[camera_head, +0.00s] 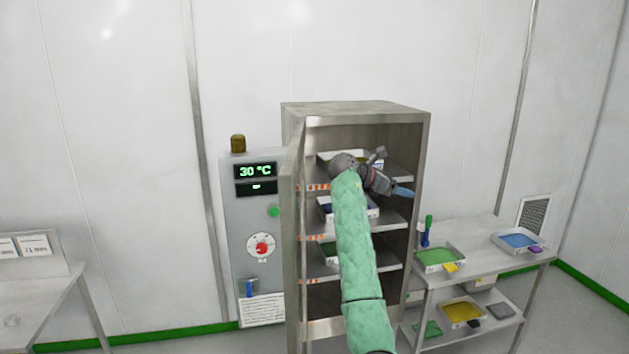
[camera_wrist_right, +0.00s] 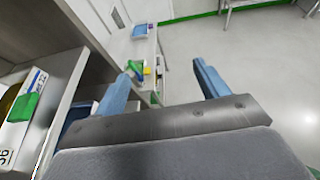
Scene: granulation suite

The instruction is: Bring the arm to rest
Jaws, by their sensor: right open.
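My right arm (camera_head: 352,235), in a green quilted sleeve, reaches up in front of the open cabinet. My right gripper (camera_head: 402,191) is at the cabinet's right side, level with the upper shelves, its blue fingers pointing right. In the right wrist view the gripper (camera_wrist_right: 163,84) has its two blue fingers spread wide with nothing between them. My left gripper is not in view.
The steel cabinet (camera_head: 355,109) has its door (camera_head: 289,260) swung open at left; trays sit on its shelves, partly hidden by my arm. A control panel (camera_head: 256,215) reads 30 °C. A two-level table (camera_head: 478,262) at right holds several trays. Another table (camera_head: 40,290) stands at left.

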